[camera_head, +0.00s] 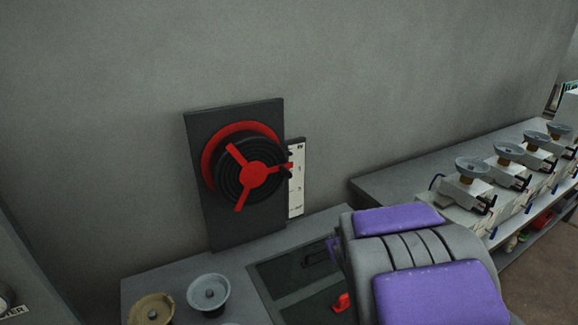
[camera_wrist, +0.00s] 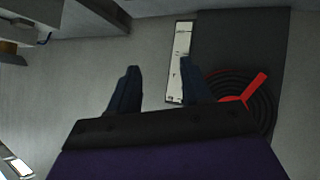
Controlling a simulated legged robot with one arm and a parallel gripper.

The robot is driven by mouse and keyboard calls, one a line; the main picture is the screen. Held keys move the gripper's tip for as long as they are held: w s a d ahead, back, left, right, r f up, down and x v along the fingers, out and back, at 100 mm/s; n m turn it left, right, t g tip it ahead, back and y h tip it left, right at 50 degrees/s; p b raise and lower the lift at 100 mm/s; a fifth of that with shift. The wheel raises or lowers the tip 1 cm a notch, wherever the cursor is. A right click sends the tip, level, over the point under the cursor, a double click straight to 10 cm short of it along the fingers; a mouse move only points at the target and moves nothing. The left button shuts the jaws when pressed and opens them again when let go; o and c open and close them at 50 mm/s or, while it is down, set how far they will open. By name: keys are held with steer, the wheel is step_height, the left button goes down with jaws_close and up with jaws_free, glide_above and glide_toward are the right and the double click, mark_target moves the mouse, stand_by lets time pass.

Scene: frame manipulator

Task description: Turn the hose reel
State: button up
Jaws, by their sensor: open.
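The hose reel has a red three-spoked hub (camera_head: 258,174) over coiled black hose and a red rear disc. It is mounted on a dark upright panel (camera_head: 219,226) against the wall. In the wrist view the reel (camera_wrist: 262,104) is at the right, partly hidden by one finger and the gripper body. My gripper (camera_wrist: 160,76) is open, with nothing between its dark fingers. The right finger overlaps the reel's edge in that view; I cannot tell whether they touch. In the head view my purple and grey arm is at lower right, and its fingers cannot be made out.
A white marked strip (camera_head: 296,182) stands beside the panel's right edge; it also shows in the wrist view (camera_wrist: 179,62). A tan bowl-like thing (camera_head: 152,309) and a grey one (camera_head: 209,294) sit on the counter below. Several white devices with grey dishes line the right bench.

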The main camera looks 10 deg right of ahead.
steer(key=w+a+r+n+t+y+p, duration=0.2)
steer(key=w+t+y+p, duration=0.15)
steer(key=w, duration=0.45)
steer(key=n+t+y+p, duration=0.1)
steer(key=n+t+y, duration=0.1)
steer(key=t+y, duration=0.15)
glide_toward(288, 174)
steer(key=shift+y, duration=0.3)
steer(key=x, duration=0.3)
steer(key=f+x, duration=0.1)
steer(key=x, duration=0.7)
steer(key=shift+w+d+f+b, duration=0.15)
steer(key=shift+w+d+b, duration=0.2)
steer(key=shift+b, duration=0.05)
steer(key=shift+w+d, duration=0.1)
steer(key=shift+d, duration=0.4)
steer(key=shift+a, duration=0.75)
steer(key=shift+c, duration=2.7)
steer(key=shift+w+d, duration=0.1)
steer(key=shift+d, duration=0.25)
jaws_close()
